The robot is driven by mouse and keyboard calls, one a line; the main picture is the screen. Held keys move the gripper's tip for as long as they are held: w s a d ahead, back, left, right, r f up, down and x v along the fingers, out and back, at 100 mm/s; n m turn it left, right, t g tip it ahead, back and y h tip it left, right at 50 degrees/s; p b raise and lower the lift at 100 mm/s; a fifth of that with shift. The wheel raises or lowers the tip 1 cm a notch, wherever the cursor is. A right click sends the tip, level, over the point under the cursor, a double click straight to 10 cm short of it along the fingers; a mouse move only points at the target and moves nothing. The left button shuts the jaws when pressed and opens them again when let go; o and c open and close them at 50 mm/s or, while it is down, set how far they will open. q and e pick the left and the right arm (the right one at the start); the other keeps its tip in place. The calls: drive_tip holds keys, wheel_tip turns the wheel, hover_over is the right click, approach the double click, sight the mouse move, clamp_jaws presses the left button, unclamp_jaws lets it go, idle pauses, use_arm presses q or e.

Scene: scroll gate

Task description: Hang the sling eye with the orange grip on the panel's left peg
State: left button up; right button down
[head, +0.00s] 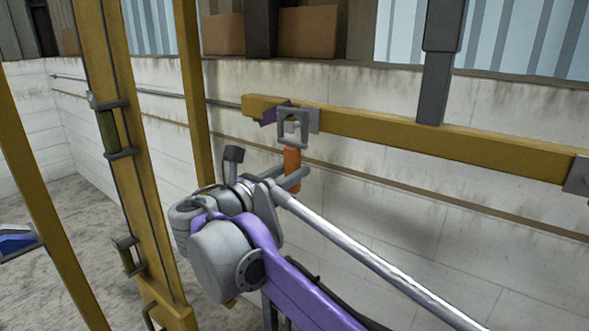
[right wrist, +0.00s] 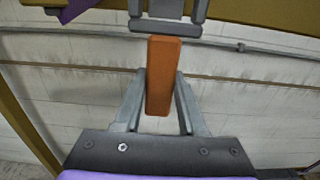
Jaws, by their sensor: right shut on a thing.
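The orange grip (head: 292,160) stands roughly upright between the fingers of my right gripper (head: 292,175), which is shut on it. The right wrist view shows the same orange grip (right wrist: 163,70) between both fingers of the gripper (right wrist: 160,78). The grey sling eye (head: 283,127), a squarish metal loop, is at the grip's top, in front of the yellow beam's left part. Its lower bar shows in the right wrist view (right wrist: 165,27). A purple piece (head: 268,116) shows beside the eye at the beam. I cannot tell whether the eye is around a peg. My left gripper is out of view.
The yellow beam (head: 430,143) runs right, with a grey upright (head: 436,85) on it. A yellow post (head: 125,150) with clamped dark cylinders and a thinner post (head: 192,90) stand left. A stained white wall (head: 400,215) is behind.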

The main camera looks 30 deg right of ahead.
drive_tip(key=shift+v, duration=2.5)
drive_tip(key=shift+a, duration=0.1)
drive_tip(key=shift+p+v, duration=0.35)
drive_tip(key=shift+v, duration=2.05)
drive_tip(key=shift+f, duration=0.1)
